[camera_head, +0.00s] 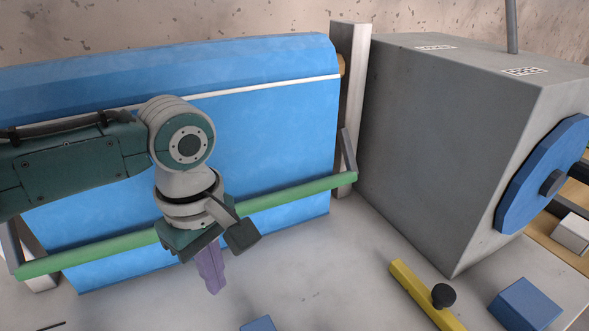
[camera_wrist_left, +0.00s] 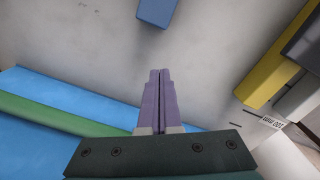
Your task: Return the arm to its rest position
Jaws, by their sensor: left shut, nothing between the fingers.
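My left arm comes in from the left in the head view, in front of a large blue panel (camera_head: 270,130). My left gripper (camera_head: 214,288) has purple fingers that point down above the pale stone slab (camera_head: 330,270). The fingers are pressed together with nothing between them. In the left wrist view the shut fingers (camera_wrist_left: 158,75) reach out over the bare slab (camera_wrist_left: 110,50). A green bar (camera_head: 290,197) runs along the front of the panel, partly hidden behind the arm. My right gripper is in neither view.
A large grey box (camera_head: 440,140) with a blue disc (camera_head: 540,178) stands at the right. A yellow bar (camera_head: 415,287) with a black knob (camera_head: 444,296) and a blue block (camera_head: 525,305) lie in front of it. Another blue block (camera_head: 258,324) shows at the bottom edge.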

